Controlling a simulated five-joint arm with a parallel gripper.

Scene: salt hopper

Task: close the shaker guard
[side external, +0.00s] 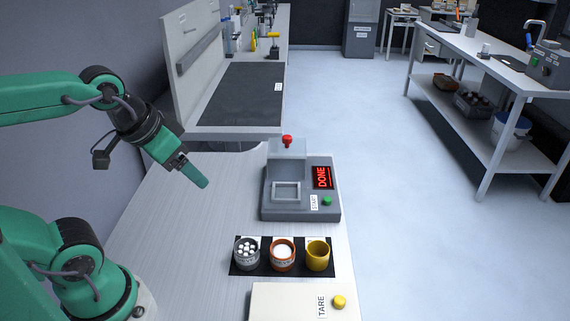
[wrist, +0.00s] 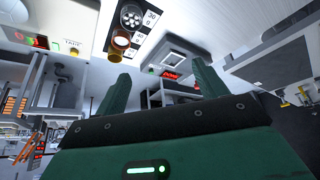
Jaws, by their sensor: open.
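The shaker (side external: 325,206) is a grey machine on the white table, with a square frame on its deck, a green START button and a red DONE display. It also shows in the wrist view (wrist: 178,41). The guard (side external: 288,150) is a pale, see-through-looking panel standing at the back of the shaker, with a red knob (side external: 287,141) on top. It stands up, leaving the square frame uncovered. My gripper (side external: 197,176) is in the air to the left of the shaker, apart from it. In the wrist view its two green fingers (wrist: 160,83) are spread with nothing between them.
A black mat (side external: 240,270) before the shaker holds a dark cup of white pellets (side external: 247,252), an orange cup of white powder (side external: 283,256) and a yellow cup (side external: 318,256). A scale (side external: 280,300) with a yellow TARE button is in front. The table left of these is clear.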

